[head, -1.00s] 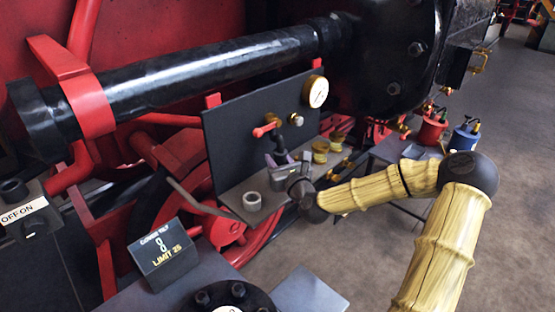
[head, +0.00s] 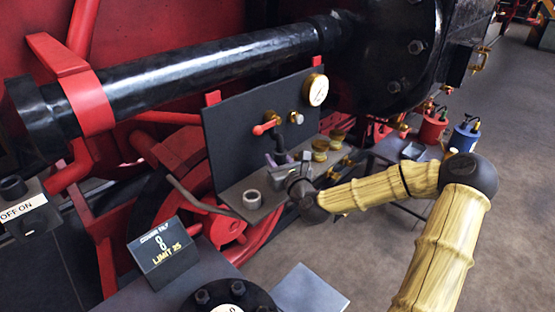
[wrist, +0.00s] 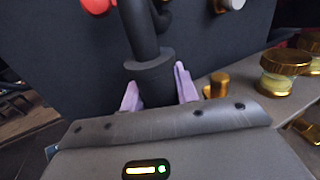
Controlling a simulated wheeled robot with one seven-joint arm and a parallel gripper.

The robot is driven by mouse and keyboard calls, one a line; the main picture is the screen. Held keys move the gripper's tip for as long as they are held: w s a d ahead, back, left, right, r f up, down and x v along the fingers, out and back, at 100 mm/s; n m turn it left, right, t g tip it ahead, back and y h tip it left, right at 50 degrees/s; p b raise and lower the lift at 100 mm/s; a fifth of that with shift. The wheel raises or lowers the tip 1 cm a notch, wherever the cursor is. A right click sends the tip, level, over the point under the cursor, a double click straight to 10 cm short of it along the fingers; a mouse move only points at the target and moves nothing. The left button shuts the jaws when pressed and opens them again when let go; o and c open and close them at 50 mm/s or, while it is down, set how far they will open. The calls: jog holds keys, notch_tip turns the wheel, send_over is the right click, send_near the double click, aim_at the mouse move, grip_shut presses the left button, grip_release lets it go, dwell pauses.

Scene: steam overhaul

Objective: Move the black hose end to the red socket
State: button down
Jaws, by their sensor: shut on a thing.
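The black hose end (wrist: 149,72) is a thick dark collar standing upright between the two purple fingers of my gripper (wrist: 158,92) in the wrist view. My gripper is shut on it, one finger at each side. In the head view my gripper (head: 280,160) is just in front of the dark panel, low on the hose (head: 280,140). A red knob-like part (head: 264,128) is on the panel left of the hose, and part of it shows at the top of the wrist view (wrist: 97,5). I cannot tell whether it is the red socket.
The dark panel (head: 235,145) stands behind a narrow shelf carrying a grey ring (head: 252,199) and brass caps (wrist: 287,70). A gauge (head: 315,89) sits at the panel's upper right. A red can (head: 432,130) and a blue can (head: 465,138) stand at right. Open floor lies right.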

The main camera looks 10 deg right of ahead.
jog(key=shift+f, duration=0.15)
jog(key=shift+f+b, duration=0.55)
jog(key=shift+f, duration=0.05)
jog(key=c, duration=1)
grip_release()
jog(key=shift+r, duration=0.1)
jog(key=shift+o, duration=0.2)
jog(key=shift+s, duration=0.1)
jog(key=b+v, duration=1.6)
jog(key=v, duration=0.1)
jog(key=shift+b, duration=0.4)
